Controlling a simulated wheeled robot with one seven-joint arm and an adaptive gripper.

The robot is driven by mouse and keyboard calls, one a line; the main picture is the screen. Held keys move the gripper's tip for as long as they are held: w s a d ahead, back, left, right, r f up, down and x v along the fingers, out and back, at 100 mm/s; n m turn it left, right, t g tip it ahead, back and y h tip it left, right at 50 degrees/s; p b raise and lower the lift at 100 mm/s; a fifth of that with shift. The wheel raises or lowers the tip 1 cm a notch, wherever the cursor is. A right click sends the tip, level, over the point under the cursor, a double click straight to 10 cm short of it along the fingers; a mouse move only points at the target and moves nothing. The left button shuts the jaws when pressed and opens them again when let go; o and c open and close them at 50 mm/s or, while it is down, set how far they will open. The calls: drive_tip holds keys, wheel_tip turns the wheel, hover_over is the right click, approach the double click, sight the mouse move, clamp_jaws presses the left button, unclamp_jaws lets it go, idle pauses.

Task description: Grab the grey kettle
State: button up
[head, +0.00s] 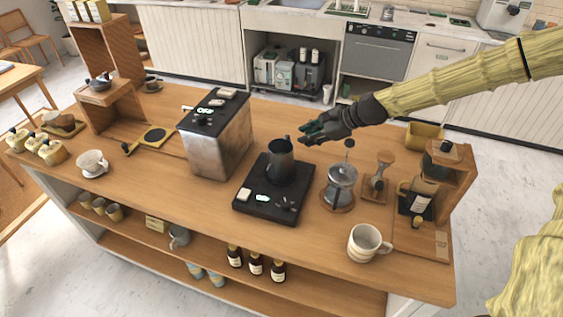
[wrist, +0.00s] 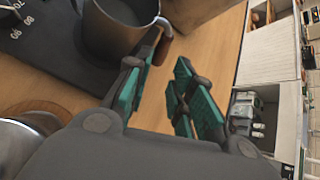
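The grey kettle (head: 281,164) stands upright on the black scale-like plate (head: 258,206) near the middle of the counter. In the wrist view, the kettle (wrist: 112,28) is at the top, partly cut off, with its brown handle (wrist: 163,48) toward my fingers. My gripper (head: 311,133) is just right of and behind the kettle in the head view. In the wrist view, my gripper (wrist: 166,62) is open, with a gap between its green-padded fingers. The handle is close to the fingertips, nearest the left finger. I cannot tell whether they touch.
A metal box-shaped machine (head: 217,137) stands left of the plate. A glass press (head: 342,186) stands close on the right, with a wooden stand (head: 378,178) beyond it. A white mug (head: 368,243) is at the front right. Bare counter lies behind the plate.

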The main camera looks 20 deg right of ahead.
sight(288, 143)
drive_tip(key=shift+p+x, duration=1.1)
drive_tip(key=shift+x, duration=3.65)
drive_tip(key=shift+c, duration=0.5)
clamp_jaws()
